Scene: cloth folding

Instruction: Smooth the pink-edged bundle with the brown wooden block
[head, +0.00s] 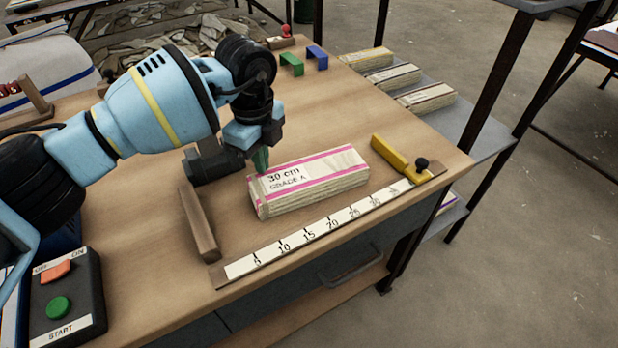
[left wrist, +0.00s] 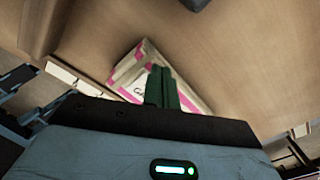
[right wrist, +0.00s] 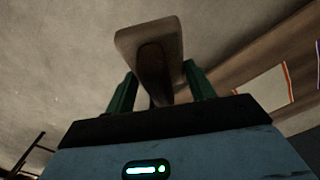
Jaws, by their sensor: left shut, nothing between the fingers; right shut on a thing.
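The pink-edged bundle (head: 315,185) is a pale cloth stack marked "30 cm GRADE A" lying on the table, behind the ruler. It also shows in the left wrist view (left wrist: 128,70), partly covered by my fingers. My left gripper (head: 261,160) is shut and empty, its green fingertips at the left end of the bundle's top; I cannot tell whether they touch. My right gripper (right wrist: 158,92) is outside the head view. In the right wrist view it is shut on the brown wooden block (right wrist: 135,38), whose narrower grip is between the green fingers.
A ruler (head: 320,228) runs along the table's front, with a wooden stop (head: 198,222) at its left and a yellow stop (head: 395,157) at its right. A button box (head: 60,300) sits front left. Green (head: 291,63) and blue (head: 317,57) clips lie behind. Other bundles (head: 393,75) rest on a side shelf.

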